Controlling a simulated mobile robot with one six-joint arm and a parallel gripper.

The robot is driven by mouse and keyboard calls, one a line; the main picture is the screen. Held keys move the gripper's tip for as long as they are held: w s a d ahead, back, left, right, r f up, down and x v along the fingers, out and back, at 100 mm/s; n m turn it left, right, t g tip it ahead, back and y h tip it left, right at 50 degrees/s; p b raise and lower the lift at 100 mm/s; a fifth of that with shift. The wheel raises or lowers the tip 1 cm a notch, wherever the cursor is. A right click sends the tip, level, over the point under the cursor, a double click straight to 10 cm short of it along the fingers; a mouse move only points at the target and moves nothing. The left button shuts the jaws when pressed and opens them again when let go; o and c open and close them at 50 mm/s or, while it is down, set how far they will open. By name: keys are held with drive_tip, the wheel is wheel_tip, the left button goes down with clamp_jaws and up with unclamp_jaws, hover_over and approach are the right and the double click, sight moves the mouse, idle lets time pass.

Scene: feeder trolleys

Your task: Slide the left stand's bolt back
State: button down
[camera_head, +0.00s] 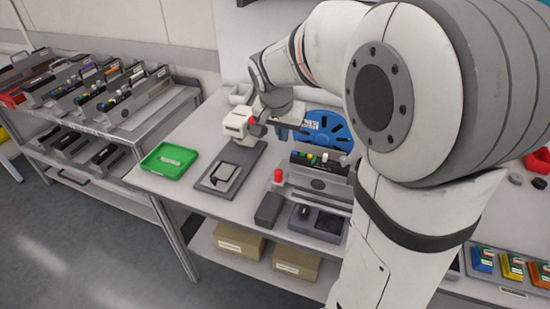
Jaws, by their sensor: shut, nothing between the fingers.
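A grey base plate (217,187) lies on the table with a small silver-and-black piece (226,178) on it. I cannot tell which part is the left stand's bolt. My gripper (259,130) appears small and dark next to the white block's right side. It is shut and empty; whether it touches anything is unclear.
A green tray (168,160) lies at the table's left. A blue reel (327,130) stands behind the feeder. A trolley (118,128) of feeders is at the left. Cardboard boxes (296,263) sit on the lower shelf. My arm hides much of the table's right side.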

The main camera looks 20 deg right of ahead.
sight(288, 162)
drive_tip(key=shift+f, duration=0.1)
drive_tip(key=x, duration=1)
drive_tip(key=shift+f, duration=0.1)
drive_tip(key=s+a, duration=0.1)
drive_tip(key=s+a+p, duration=0.1)
drive_tip(key=s, duration=0.1)
drive_tip(key=shift+r, duration=0.35)
drive_tip(key=shift+s+a+f, duration=0.1)
drive_tip(key=shift+a+f, duration=0.05)
drive_tip(key=shift+s+a+f+b, duration=0.1)
drive_tip(key=shift+s+a+b, duration=0.2)
drive_tip(key=shift+b, duration=0.05)
drive_tip(key=s+a+b, duration=0.1)
drive_tip(key=s, duration=0.1)
drive_tip(key=s+a+b, duration=0.4)
drive_tip(key=s, duration=0.1)
drive_tip(key=shift+s, duration=0.1)
drive_tip(key=shift+s+a, duration=0.15)
